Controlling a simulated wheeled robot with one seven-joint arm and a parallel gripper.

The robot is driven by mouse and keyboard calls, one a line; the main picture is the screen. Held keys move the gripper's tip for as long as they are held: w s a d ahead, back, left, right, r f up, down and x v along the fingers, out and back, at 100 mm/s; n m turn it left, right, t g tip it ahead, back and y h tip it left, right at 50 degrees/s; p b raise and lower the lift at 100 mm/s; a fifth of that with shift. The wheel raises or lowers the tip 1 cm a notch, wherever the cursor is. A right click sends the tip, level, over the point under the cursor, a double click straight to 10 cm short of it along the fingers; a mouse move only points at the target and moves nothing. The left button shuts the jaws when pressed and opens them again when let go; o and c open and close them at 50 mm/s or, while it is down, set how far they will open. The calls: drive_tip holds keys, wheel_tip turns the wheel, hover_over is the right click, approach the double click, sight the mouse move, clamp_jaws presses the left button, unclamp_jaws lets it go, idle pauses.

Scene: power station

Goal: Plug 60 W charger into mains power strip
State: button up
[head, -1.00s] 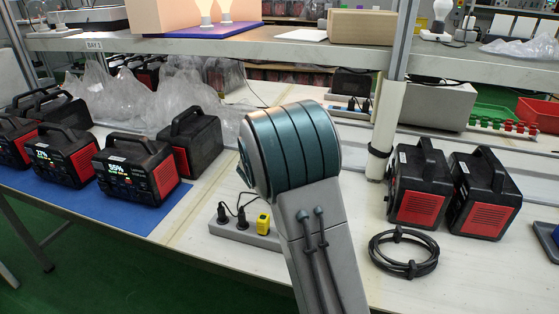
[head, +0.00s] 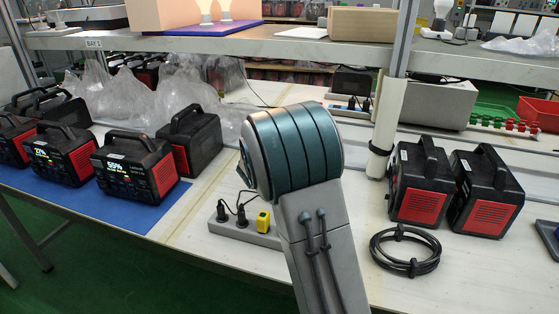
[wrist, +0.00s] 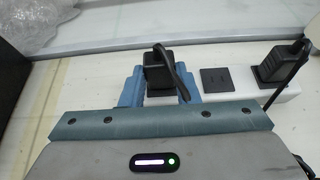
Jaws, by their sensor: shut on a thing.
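In the wrist view, my gripper (wrist: 160,88) is shut on a black charger (wrist: 157,76), with one blue finger on each side. A dark cable curves from its top toward the right finger. The charger is at a white power strip (wrist: 291,92); I cannot tell whether its prongs are in a socket. A bare dark socket (wrist: 217,80) lies right of the charger, then another black plug (wrist: 281,66) with a cable. In the head view, my arm hides the gripper and the held charger.
In the head view, a grey strip (head: 228,230) holds black plugs and a yellow plug (head: 263,221). Black-and-red power stations stand left (head: 137,167) and right (head: 419,183). A coiled cable (head: 405,252) lies at right. Plastic wrap (head: 150,100) and a white post (head: 385,130) stand behind.

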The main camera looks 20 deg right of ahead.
drive_tip(key=shift+f+b, duration=0.2)
drive_tip(key=shift+b, duration=0.15)
drive_tip(key=o, duration=1.2)
drive_tip(key=shift+c, duration=0.2)
drive_tip(key=p+v, duration=0.1)
drive_tip(key=v, duration=1.2)
drive_tip(key=shift+s+a+r, duration=0.2)
drive_tip(key=shift+s+a, duration=0.05)
drive_tip(key=shift+r, duration=0.1)
